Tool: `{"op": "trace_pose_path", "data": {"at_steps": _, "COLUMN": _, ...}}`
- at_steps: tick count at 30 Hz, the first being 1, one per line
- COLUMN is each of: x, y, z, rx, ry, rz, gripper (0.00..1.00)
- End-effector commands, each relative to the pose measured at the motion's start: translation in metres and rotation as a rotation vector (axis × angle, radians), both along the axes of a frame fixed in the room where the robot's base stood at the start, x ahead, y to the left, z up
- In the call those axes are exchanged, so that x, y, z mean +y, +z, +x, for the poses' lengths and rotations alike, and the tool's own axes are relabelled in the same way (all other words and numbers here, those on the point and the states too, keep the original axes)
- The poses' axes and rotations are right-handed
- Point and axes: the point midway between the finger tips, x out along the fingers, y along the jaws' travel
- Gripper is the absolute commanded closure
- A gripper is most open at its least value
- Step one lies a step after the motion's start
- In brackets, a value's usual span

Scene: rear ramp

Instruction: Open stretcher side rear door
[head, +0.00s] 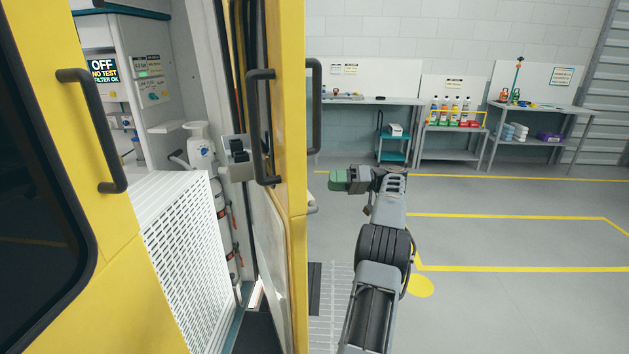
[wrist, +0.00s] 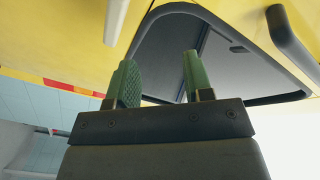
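A yellow rear door (head: 290,230) stands nearly edge-on in the middle of the head view, swung out from the vehicle. Black grab handles (head: 315,105) show along it. A second yellow door (head: 75,250) with a dark window and black handle (head: 95,130) fills the left side. I cannot tell which one is the stretcher side door. My gripper (head: 337,179) is just right of the middle door. In the wrist view its green fingers (wrist: 160,75) are apart and empty, facing a yellow panel with a dark window (wrist: 215,60), a black handle (wrist: 290,35) and a pale bar (wrist: 116,20).
Between the doors the vehicle interior shows a white perforated panel (head: 190,260) and a white canister (head: 200,148). Workbenches (head: 365,100) and a shelf of bottles (head: 455,113) stand along the back wall. The grey floor (head: 510,310) at right is clear, with yellow lines.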

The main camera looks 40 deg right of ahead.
Motion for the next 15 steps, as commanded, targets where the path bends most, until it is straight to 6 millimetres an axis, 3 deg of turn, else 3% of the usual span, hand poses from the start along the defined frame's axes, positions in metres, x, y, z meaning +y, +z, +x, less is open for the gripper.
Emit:
{"op": "trace_pose_path", "data": {"at_steps": 2, "x": -0.014, "y": 0.001, "z": -0.012, "rx": -0.001, "ry": -0.003, "rz": -0.001, "gripper": 0.53}}
{"op": "trace_pose_path", "data": {"at_steps": 4, "x": -0.017, "y": 0.007, "z": -0.015, "rx": 0.002, "ry": 0.001, "rz": 0.002, "gripper": 0.53}}
{"op": "trace_pose_path", "data": {"at_steps": 15, "x": -0.031, "y": 0.001, "z": -0.027, "rx": 0.002, "ry": 0.001, "rz": 0.001, "gripper": 0.53}}
